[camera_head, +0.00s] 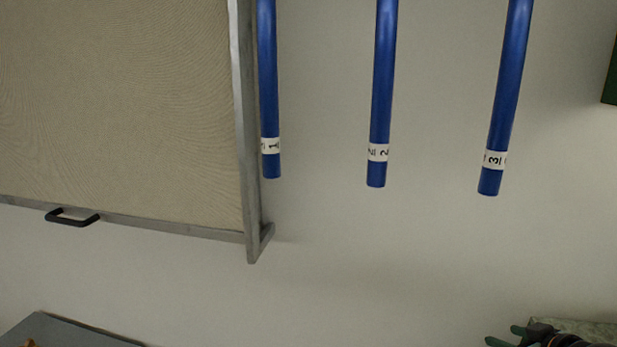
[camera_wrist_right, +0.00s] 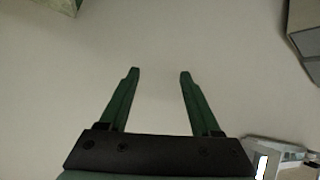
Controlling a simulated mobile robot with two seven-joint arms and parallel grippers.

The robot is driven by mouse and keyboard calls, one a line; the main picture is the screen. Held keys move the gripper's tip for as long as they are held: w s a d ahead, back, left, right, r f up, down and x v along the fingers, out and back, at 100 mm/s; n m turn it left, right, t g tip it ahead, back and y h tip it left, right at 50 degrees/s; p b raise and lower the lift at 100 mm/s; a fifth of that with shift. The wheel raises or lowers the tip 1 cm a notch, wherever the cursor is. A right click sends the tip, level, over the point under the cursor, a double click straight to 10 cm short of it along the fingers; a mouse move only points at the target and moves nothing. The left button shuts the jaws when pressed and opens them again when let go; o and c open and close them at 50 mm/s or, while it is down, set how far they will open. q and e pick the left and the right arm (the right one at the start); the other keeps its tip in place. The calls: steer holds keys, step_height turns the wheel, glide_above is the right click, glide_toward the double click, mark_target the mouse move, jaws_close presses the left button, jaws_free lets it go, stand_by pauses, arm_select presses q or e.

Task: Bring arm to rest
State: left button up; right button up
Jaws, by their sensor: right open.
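My right gripper (camera_head: 508,336) is at the bottom right corner of the head view, with its two green fingers apart. In the right wrist view the same gripper (camera_wrist_right: 158,72) is open, with nothing between its fingertips and a plain pale surface beyond. It is well apart from the rods. My left gripper is not in view.
Three blue rods, labelled 1 (camera_head: 268,90), 2 (camera_head: 382,90) and 3 (camera_head: 507,80), run in from the top edge. A beige panel with a grey frame (camera_head: 245,130) and a dark handle (camera_head: 72,217) fills the upper left. The lower middle is clear.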

steer(key=s+a+f+n+g, duration=0.15)
steer(key=s+f+n, duration=0.25)
steer(key=s+f, duration=0.75)
steer(key=s+a+f+n+g, duration=0.1)
steer(key=s+a+f+n, duration=0.25)
steer(key=s+f, duration=0.8)
steer(key=s+a+m+t+y+p, duration=0.1)
steer(key=a+m, duration=0.8)
steer(key=a, duration=0.9)
steer(key=shift+s+a+r+y, duration=0.4)
steer(key=shift+s, duration=0.2)
